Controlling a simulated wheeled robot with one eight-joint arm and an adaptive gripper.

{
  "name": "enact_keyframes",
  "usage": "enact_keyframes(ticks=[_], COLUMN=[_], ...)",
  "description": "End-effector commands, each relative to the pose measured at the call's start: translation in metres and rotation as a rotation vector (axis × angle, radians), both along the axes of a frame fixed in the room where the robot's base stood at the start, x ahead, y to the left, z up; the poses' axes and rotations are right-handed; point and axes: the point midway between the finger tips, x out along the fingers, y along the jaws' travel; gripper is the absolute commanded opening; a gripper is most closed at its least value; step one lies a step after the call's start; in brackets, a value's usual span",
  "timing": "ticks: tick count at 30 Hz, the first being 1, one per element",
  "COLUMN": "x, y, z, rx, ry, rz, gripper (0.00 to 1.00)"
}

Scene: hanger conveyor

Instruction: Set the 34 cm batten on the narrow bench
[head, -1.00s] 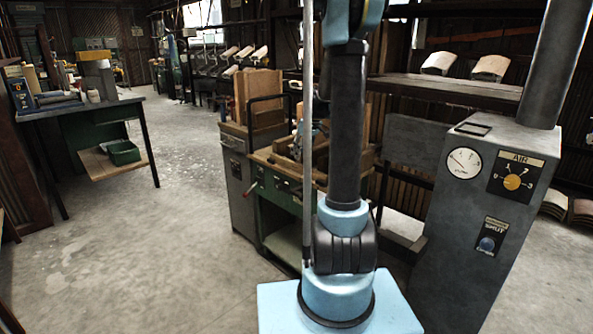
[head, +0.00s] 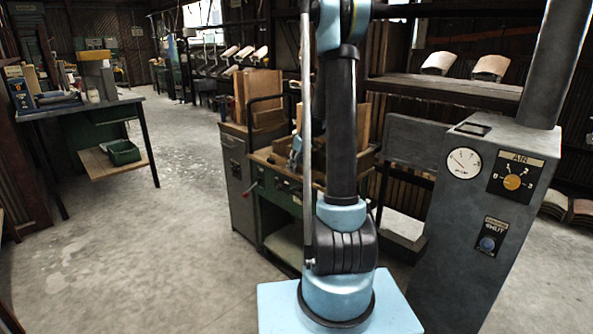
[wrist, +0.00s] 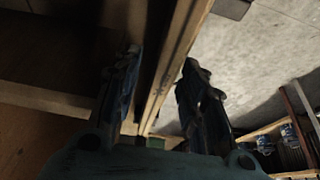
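In the wrist view my gripper (wrist: 160,68) shows two dark blue fingers standing apart, so it is open. A long pale wooden strip (wrist: 170,75) runs between and beyond the fingers, close to the right one, with a dark gap on its left. I cannot tell whether this strip is the 34 cm batten or the edge of a bench or rack. In the head view my arm hides much of the green workbench (head: 283,181), and a blue part beside the arm over it may be my gripper. I cannot tell which bench is the narrow bench.
A grey control cabinet (head: 455,215) with a gauge stands close on the right. A table (head: 95,104) with a green tray (head: 123,152) on its lower shelf stands at the left. The floor between is clear.

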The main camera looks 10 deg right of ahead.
Motion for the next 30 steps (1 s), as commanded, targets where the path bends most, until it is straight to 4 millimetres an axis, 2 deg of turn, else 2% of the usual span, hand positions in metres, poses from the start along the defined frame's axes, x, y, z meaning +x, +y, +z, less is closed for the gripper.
enact_keyframes(ticks=[4, 5, 9, 10, 22, 26, 30], x=[0.000, 0.000, 0.000, 0.000, 0.000, 0.000, 0.000], y=[0.000, 0.000, 0.000, 0.000, 0.000, -0.001, 0.000], z=[0.000, 0.000, 0.000, 0.000, 0.004, 0.018, 0.042], rx=[0.000, 0.000, 0.000, 0.000, -0.001, -0.001, 0.000], ry=[0.000, 0.000, 0.000, 0.000, -0.001, -0.001, 0.000], rz=[0.000, 0.000, 0.000, 0.000, 0.000, 0.000, -0.001], gripper=[0.38, 0.34, 0.02, 0.00, 0.00, 0.00, 0.00])
